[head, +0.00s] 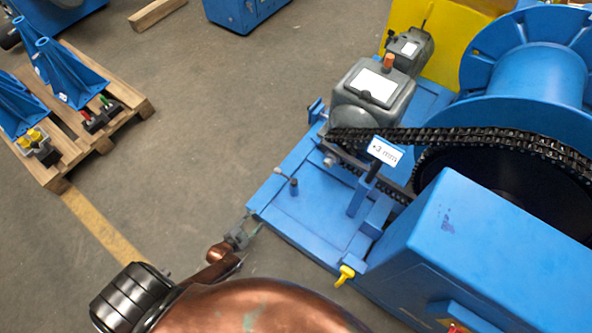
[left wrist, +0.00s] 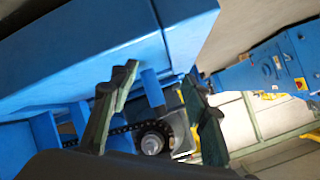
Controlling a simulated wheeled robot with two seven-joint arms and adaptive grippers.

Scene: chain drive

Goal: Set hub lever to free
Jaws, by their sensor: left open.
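No lever is labelled as the hub lever, so I cannot tell which it is. A yellow handle (head: 345,275) sticks out at the front edge of the machine. The big blue drum (head: 540,75) is at the right, behind a chain (head: 470,137). My left gripper (head: 246,224) is just off the base's front left corner, touching none of these handles. In the left wrist view its fingers (left wrist: 160,72) are apart with nothing gripped. My right gripper is out of view.
A grey motor (head: 372,95) with an orange knob stands behind the plate. A blue housing (head: 450,250) fills the front right. A pallet (head: 75,150) with blue stands lies at the left. The floor between is clear.

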